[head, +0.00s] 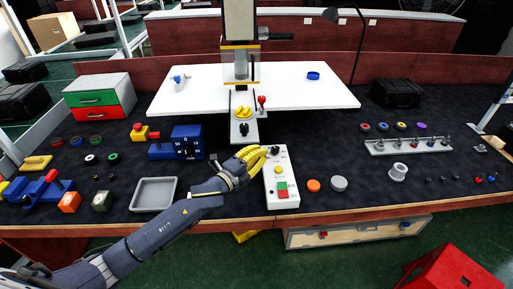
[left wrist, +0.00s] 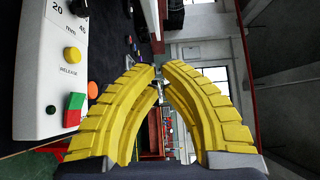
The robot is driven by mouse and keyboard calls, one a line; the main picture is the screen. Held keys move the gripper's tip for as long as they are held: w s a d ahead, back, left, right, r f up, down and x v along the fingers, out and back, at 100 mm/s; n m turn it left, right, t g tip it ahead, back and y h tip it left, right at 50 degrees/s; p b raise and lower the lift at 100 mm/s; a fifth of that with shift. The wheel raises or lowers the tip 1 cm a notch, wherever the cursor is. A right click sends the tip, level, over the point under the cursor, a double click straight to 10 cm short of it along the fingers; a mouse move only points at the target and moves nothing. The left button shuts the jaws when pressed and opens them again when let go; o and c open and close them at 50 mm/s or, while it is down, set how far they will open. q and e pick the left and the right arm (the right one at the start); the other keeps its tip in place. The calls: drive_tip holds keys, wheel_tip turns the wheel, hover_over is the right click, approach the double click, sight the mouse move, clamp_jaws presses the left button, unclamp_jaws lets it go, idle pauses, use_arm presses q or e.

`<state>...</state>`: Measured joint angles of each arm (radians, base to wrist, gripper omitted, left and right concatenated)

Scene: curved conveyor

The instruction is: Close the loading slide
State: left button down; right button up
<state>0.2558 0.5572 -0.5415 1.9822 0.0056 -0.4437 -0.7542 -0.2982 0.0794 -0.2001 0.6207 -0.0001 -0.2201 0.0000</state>
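The press (head: 240,62) stands at the back centre over a white table. What looks like its loading slide (head: 235,132) is a grey plate extending forward from under the press, with a yellow part (head: 243,112) on it, a dark knob at its front and a red-topped lever (head: 262,101) beside it. My left gripper (head: 262,152) is just in front of the slide, by the upper left edge of the white control box (head: 282,160). In the left wrist view its yellow fingers (left wrist: 162,68) curve together at the tips with nothing visible between them. My right gripper is not in view.
The control box has green, red and yellow buttons and also shows in the left wrist view (left wrist: 45,110). A grey tray (head: 153,208) and a blue device (head: 187,141) lie left of it. Orange and grey discs (head: 338,184) and a peg rack (head: 408,146) lie right.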

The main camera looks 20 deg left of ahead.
use_arm(q)
drive_tip(key=v, duration=0.9)
drive_tip(key=shift+s+a, duration=0.15)
drive_tip(key=c, duration=1.8)
unclamp_jaws()
drive_tip(key=shift+s, duration=0.15)
drive_tip(key=shift+c, duration=0.2)
drive_tip(key=shift+o, duration=1)
drive_tip(key=shift+s+r, duration=0.1)
drive_tip(key=o, duration=0.6)
drive_tip(key=d+r, duration=0.1)
drive_tip(key=d+r+t, duration=0.1)
drive_tip(key=d, duration=0.1)
drive_tip(key=shift+y, duration=0.3)
drive_tip(key=m+y, duration=0.9)
drive_tip(key=m, duration=0.3)
approach(243, 128)
drive_tip(key=shift+t, duration=0.3)
drive_tip(key=w, duration=0.7)
drive_tip(key=w+a, duration=0.1)
drive_tip(key=w, duration=0.3)
drive_tip(key=shift+w+a+f, duration=0.1)
drive_tip(key=shift+w+f, duration=0.15)
drive_tip(key=shift+f, duration=0.05)
clamp_jaws()
